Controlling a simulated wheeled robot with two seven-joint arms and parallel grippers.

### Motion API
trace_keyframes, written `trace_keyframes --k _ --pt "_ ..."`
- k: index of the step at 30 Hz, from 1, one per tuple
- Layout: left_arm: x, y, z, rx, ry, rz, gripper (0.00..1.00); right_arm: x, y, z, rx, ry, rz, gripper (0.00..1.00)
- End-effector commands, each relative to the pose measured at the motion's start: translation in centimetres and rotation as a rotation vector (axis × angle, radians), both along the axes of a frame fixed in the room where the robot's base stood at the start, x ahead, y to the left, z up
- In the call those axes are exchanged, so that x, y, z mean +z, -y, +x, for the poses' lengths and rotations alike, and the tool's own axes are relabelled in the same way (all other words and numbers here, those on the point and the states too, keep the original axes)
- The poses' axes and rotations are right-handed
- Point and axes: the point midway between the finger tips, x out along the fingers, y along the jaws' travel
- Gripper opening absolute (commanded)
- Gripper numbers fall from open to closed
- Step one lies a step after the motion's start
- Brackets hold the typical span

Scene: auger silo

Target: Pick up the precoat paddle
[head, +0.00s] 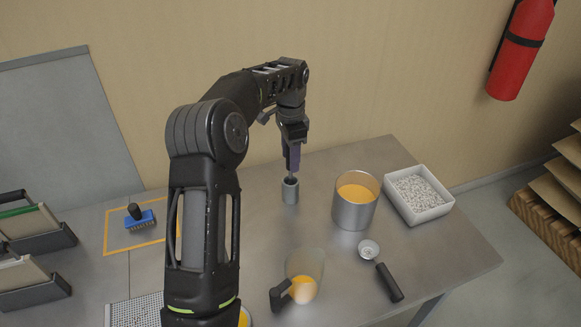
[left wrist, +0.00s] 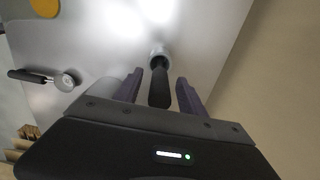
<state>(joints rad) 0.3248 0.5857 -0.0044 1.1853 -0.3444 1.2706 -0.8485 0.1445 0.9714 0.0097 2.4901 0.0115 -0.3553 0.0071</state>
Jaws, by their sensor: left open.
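A dark-handled tool, which looks like the precoat paddle (left wrist: 159,85), stands handle up in a small grey metal cup (head: 290,191). The cup also shows in the left wrist view (left wrist: 159,52). The paddle's lower end is hidden inside the cup. My left gripper (head: 292,165) points down right above the cup. In the left wrist view its two purple fingers (left wrist: 159,92) are open, one on each side of the handle, with a gap visible on both sides. My right gripper is not in view.
A metal pot of orange material (head: 356,200) and a white tray of pale granules (head: 418,194) stand right of the cup. A blue brush (head: 139,220) sits in an orange-outlined square at left.

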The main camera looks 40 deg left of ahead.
Motion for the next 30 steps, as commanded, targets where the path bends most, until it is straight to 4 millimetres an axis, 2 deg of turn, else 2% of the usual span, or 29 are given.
trace_keyframes --k 1,3,7,24,30 --pt "-0.5 0.1 -0.1 0.000 -0.004 -0.002 0.48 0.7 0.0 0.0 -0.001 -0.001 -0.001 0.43" --pt "-1.6 0.1 -0.1 0.000 -0.003 -0.002 0.48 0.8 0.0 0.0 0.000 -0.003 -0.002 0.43" --pt "-2.6 0.1 0.0 0.000 0.002 -0.001 0.48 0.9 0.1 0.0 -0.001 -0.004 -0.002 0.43" --pt "-2.7 0.1 0.0 -0.001 0.002 -0.001 0.48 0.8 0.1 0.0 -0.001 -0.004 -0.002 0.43" --pt "-2.7 0.1 0.0 -0.001 0.002 -0.001 0.33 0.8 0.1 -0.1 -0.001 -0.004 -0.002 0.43"
